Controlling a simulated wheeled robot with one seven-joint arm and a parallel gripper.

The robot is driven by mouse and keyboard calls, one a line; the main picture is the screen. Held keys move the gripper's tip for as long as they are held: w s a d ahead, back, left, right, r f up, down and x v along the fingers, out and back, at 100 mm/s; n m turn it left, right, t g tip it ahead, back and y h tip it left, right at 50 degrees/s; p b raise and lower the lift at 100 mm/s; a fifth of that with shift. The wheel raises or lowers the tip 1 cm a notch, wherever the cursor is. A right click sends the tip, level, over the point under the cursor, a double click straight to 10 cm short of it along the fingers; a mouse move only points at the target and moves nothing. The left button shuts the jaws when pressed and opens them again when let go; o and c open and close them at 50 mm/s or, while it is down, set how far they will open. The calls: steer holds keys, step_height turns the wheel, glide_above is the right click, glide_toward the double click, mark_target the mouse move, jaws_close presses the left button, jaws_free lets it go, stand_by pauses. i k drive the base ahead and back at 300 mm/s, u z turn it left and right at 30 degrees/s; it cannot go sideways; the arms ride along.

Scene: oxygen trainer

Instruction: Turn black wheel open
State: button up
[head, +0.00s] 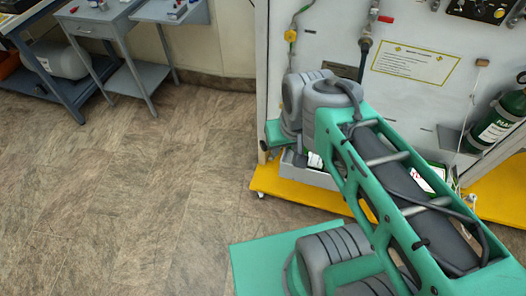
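I cannot make out a black wheel with certainty in the head view. A dark fitting (521,78) sits on top of a green gas cylinder (499,122) at the right edge, partly cut off by the frame. A panel with small black and red knobs (484,10) is at the top right, also cut off. My arm reaches from the lower right up to the front of the white trainer board (410,32).
The board stands on a yellow base (297,190), with a grey box (302,170) on it behind my arm. Hoses (365,50) hang on the board. Grey tables (100,25) and a grey tank (58,60) are at the upper left. The floor at left is clear.

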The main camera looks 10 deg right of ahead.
mark_target(263, 146)
steer(key=z, duration=0.1)
steer(key=k, duration=0.2)
steer(key=u, duration=1.05)
steer(key=i, duration=0.7)
steer(key=u, duration=0.75)
